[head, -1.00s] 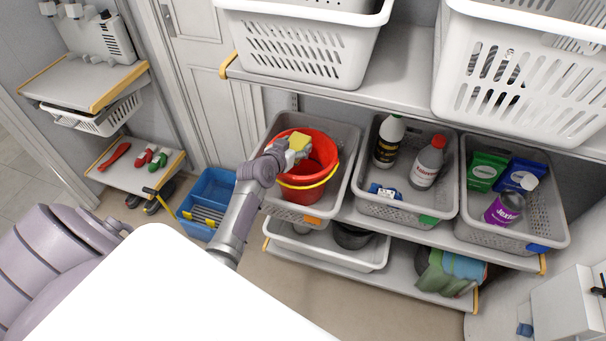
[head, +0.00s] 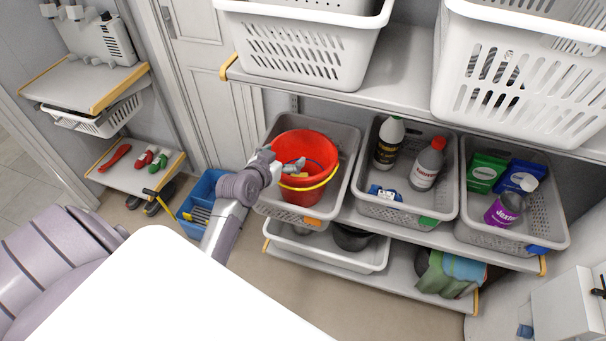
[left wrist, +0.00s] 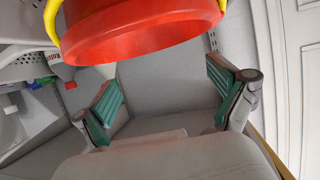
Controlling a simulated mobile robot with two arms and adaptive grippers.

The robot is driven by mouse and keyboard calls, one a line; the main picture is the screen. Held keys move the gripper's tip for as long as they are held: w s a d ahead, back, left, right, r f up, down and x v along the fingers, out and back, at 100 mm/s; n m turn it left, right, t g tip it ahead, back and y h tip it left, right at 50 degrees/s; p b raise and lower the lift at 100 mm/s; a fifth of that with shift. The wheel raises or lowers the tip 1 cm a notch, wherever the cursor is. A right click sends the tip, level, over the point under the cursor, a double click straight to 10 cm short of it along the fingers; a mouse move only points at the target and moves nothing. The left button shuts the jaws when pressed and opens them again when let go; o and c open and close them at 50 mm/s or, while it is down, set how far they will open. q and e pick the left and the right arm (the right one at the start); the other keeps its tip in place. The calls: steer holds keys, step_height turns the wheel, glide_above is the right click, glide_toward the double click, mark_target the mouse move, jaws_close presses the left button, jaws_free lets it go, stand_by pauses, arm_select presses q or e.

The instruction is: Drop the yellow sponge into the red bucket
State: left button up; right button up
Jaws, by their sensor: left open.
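The red bucket (head: 304,188) stands upright in the left grey basin, its yellow handle hanging across the front. It also shows at the top of the left wrist view (left wrist: 140,35). My left gripper (head: 296,166) appears over the bucket's opening in the head view; its exact depth is hard to judge. In the left wrist view its two green-padded fingers (left wrist: 165,95) are spread apart with nothing between them. The yellow sponge is not visible in either current view. The bucket's inside is partly hidden by the gripper. My right gripper is not in view.
The left grey basin (head: 348,150) sits on a shelf beside basins with bottles (head: 427,165) and packets (head: 486,172). White laundry baskets (head: 300,50) stand on the shelf above. A blue caddy (head: 208,186) is on the floor at left.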

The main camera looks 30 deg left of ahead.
arm_select(q)
steer(key=shift+v, duration=2.3)
steer(key=s+d+f+m+g+h, duration=0.15)
steer(key=s+d+g, duration=0.35)
steer(key=s+d, duration=0.5)
steer(key=s+d+f+m+g, duration=0.2)
steer(key=s+d+g, duration=0.35)
steer(key=s, duration=0.85)
step_height(320, 180, down, 27)
steer(key=b, duration=0.2)
steer(key=s+a+f+g+b, duration=0.1)
steer(key=s+a+f+g, duration=0.1)
steer(key=s+f, duration=1.6)
steer(key=shift+f, duration=0.6)
